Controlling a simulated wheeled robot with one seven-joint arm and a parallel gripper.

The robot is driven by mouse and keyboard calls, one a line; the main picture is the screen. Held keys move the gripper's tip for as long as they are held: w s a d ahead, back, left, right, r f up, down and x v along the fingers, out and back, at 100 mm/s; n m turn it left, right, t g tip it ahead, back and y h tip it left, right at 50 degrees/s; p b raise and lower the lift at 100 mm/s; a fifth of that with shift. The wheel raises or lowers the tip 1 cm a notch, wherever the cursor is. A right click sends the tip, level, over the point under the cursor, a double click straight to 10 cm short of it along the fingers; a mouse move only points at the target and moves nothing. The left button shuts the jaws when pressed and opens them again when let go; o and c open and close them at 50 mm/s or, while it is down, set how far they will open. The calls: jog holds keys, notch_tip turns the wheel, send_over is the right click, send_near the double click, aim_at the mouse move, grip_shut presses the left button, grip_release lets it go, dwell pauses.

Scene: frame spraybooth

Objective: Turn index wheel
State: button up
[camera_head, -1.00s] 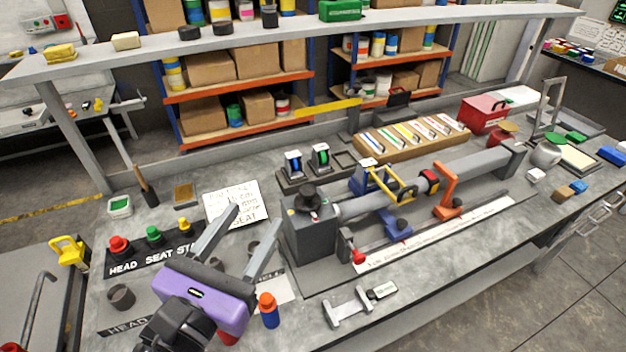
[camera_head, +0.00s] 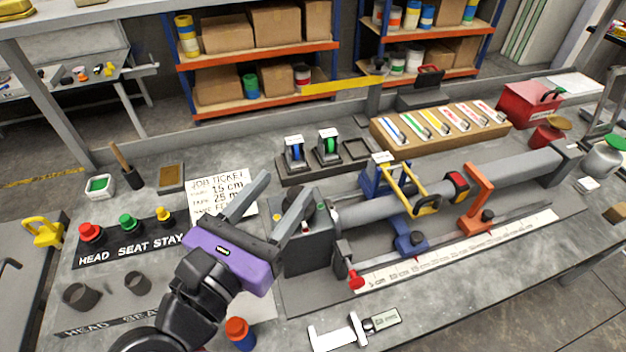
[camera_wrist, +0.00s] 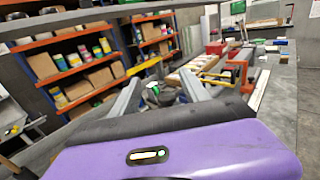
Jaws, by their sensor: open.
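The index wheel (camera_head: 321,212) looks like a dark round knob on top of a grey box (camera_head: 308,248) at the left end of a long grey tube. My right finger crosses in front of it and hides most of it. My purple gripper (camera_head: 287,185) is open and empty, its two grey fingers spread and reaching up and right beside the wheel. In the wrist view my fingers (camera_wrist: 160,82) point toward the bench with a gap between them. Small dark and green parts show in that gap; I cannot tell whether the wheel is among them.
Blue and green spools (camera_head: 328,147) stand behind the box. A job ticket (camera_head: 222,190) lies behind my gripper. A yellow-handled clamp (camera_head: 408,190) and an orange bracket (camera_head: 477,195) sit along the tube. A caliper (camera_head: 355,330) and an orange-capped bottle (camera_head: 240,334) are near the front.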

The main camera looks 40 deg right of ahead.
jog(key=f+b, duration=0.2)
jog(key=f, duration=0.1)
jog(key=f+b, duration=0.2)
jog(key=shift+w+d, duration=0.1)
jog(key=shift+d, duration=0.15)
jog(key=shift+x, duration=3.85)
grip_shut()
jog(key=shift+r+n+t+p, duration=0.15)
jog(key=shift+n+t+p, duration=0.2)
jog(key=shift+p, duration=0.5)
